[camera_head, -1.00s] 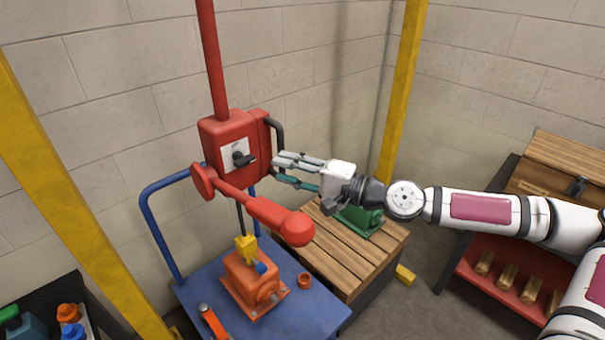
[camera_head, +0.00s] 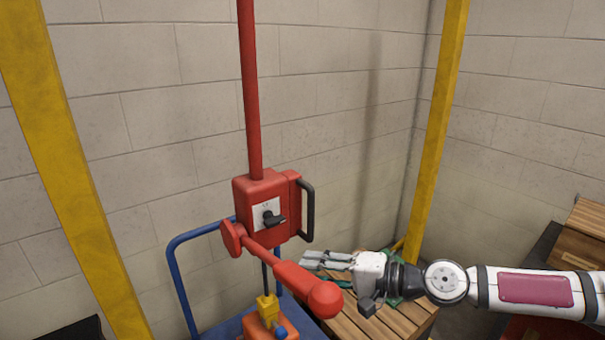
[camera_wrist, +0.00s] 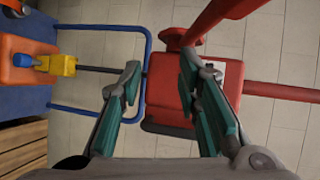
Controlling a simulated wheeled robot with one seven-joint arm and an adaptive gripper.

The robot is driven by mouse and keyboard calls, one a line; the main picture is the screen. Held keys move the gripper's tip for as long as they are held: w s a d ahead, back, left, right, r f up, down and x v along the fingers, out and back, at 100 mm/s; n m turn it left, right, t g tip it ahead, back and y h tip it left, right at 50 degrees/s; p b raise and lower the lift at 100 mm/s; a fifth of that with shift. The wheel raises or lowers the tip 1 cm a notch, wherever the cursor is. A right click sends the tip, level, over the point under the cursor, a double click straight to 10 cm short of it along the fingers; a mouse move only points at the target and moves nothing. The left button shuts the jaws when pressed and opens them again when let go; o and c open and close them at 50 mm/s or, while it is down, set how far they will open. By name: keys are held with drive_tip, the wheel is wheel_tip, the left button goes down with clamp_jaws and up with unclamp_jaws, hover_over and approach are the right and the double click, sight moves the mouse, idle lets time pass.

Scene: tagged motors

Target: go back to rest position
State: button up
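My gripper (camera_head: 310,264) is at the lower middle of the head view, at the end of my arm coming from the right. It is below and to the right of the red hoist box (camera_head: 265,208), and the red lever (camera_head: 300,283) with its ball end is in front of it. In the wrist view my gripper (camera_wrist: 160,76) shows two grey-green fingers spread apart with nothing held between them. The red box also shows there (camera_wrist: 185,100), beyond the fingers.
A blue cart (camera_head: 180,285) carries an orange motor (camera_head: 270,325) with a yellow hook block (camera_head: 267,308). A wooden slatted crate (camera_head: 345,325) is under my arm. Yellow posts (camera_head: 440,130) and a block wall stand behind. A black handle (camera_head: 308,212) sticks out of the box's right side.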

drive_tip(key=s+a+f+n+g+h, duration=0.2)
drive_tip(key=s+f+g, duration=0.15)
drive_tip(key=f, duration=0.25)
drive_tip(key=s+d+f+n+g+h, duration=0.35)
drive_tip(key=s+d+f+h, duration=0.25)
drive_tip(key=s+d+h, duration=0.4)
drive_tip(key=d+r+t+h, duration=0.1)
drive_tip(key=d+r+h, duration=0.1)
drive_tip(key=d+r, duration=0.35)
drive_tip(key=d+r+t+h, duration=0.1)
drive_tip(key=d+r+h, duration=0.1)
drive_tip(key=r, duration=0.7)
drive_tip(key=s+a+r+t+y, duration=0.1)
drive_tip(key=s+r, duration=0.3)
drive_tip(key=r, duration=0.3)
drive_tip(key=s+r+t, duration=0.2)
drive_tip(key=s+r, duration=0.2)
drive_tip(key=r, duration=0.2)
drive_tip(key=shift+s+a+r+m+t+y, duration=0.3)
drive_tip(key=shift+a+r+m+y, duration=0.05)
drive_tip(key=shift+r+y, duration=0.05)
